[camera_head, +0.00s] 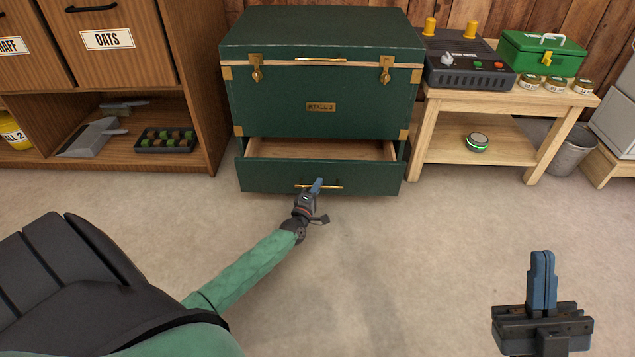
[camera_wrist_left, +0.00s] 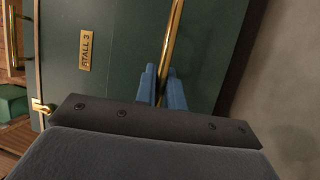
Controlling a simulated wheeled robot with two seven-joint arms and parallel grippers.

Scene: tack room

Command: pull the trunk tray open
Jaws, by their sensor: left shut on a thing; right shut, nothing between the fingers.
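The green trunk (camera_head: 365,110) with brass corners and latches stands against the wall, its lid shut. Its tray (camera_head: 270,180), a drawer at the bottom, is pulled partly out, and its bare wooden inside shows. My left gripper (camera_head: 317,186) is shut on the brass tray handle (camera_head: 333,187) at the middle of the tray front. In the left wrist view the blue fingers (camera_wrist_left: 161,88) close around the brass bar (camera_wrist_left: 174,35). My right gripper (camera_head: 542,280) is shut and empty, low at the right, away from the trunk.
A wooden cabinet (camera_head: 215,90) stands left of the trunk. A wooden bench (camera_head: 445,110) stands close on the right, with a dark control box (camera_head: 465,65) and a green box (camera_head: 540,55) on top. The floor (camera_head: 400,240) in front of the tray is clear.

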